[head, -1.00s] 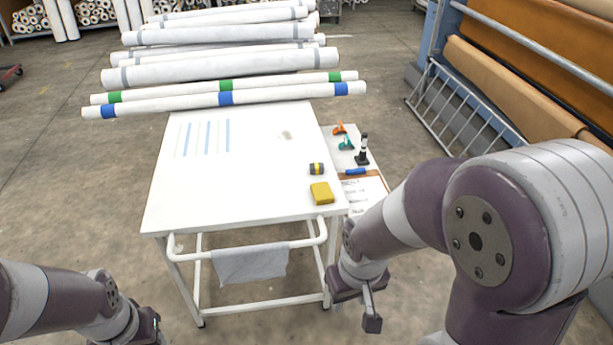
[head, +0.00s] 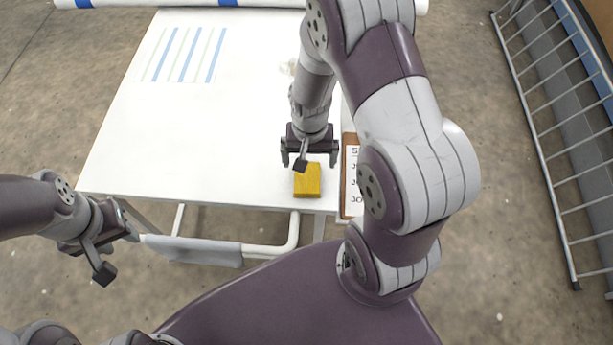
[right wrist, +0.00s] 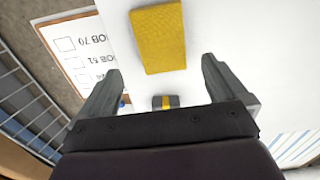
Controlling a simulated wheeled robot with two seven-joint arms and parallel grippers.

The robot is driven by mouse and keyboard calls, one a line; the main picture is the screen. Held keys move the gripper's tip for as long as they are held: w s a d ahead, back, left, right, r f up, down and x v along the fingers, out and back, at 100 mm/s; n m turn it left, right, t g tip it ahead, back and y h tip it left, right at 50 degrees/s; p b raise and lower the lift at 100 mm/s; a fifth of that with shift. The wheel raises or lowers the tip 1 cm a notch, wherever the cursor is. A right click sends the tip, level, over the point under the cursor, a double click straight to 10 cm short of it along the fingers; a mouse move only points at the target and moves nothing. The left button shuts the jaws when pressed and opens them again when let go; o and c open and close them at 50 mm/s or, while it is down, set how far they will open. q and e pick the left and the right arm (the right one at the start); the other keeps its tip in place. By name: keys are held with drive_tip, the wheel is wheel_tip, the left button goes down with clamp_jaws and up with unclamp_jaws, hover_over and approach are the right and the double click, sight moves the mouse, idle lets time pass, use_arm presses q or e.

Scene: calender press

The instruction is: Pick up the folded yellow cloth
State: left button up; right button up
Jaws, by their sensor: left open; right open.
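The folded yellow cloth (head: 308,182) lies flat near the front right corner of the white table (head: 190,135). It also shows in the right wrist view (right wrist: 159,38), beyond the fingertips. My right gripper (head: 310,160) is open and empty, above the table at the far edge of the cloth. Its two fingers also show in the right wrist view (right wrist: 160,75), with the cloth ahead of the gap between them. My left gripper (head: 118,235) is open and empty, off the table's front left side.
A dark roll with a yellow band (right wrist: 166,102) lies on the table close to the cloth. A clipboard with a job list (head: 352,180) is right of the table top. A grey cloth hangs on the front rail (head: 270,250). A metal rack (head: 560,130) stands at the right.

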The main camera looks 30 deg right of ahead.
sight(307, 173)
drive_tip(key=f, duration=0.4)
drive_tip(key=shift+s+a+f, duration=0.15)
drive_tip(key=shift+a+f, duration=0.15)
drive_tip(key=shift+f, duration=0.4)
drive_tip(key=shift+r, duration=0.1)
drive_tip(key=shift+c, duration=1.2)
drive_tip(key=c, duration=0.9)
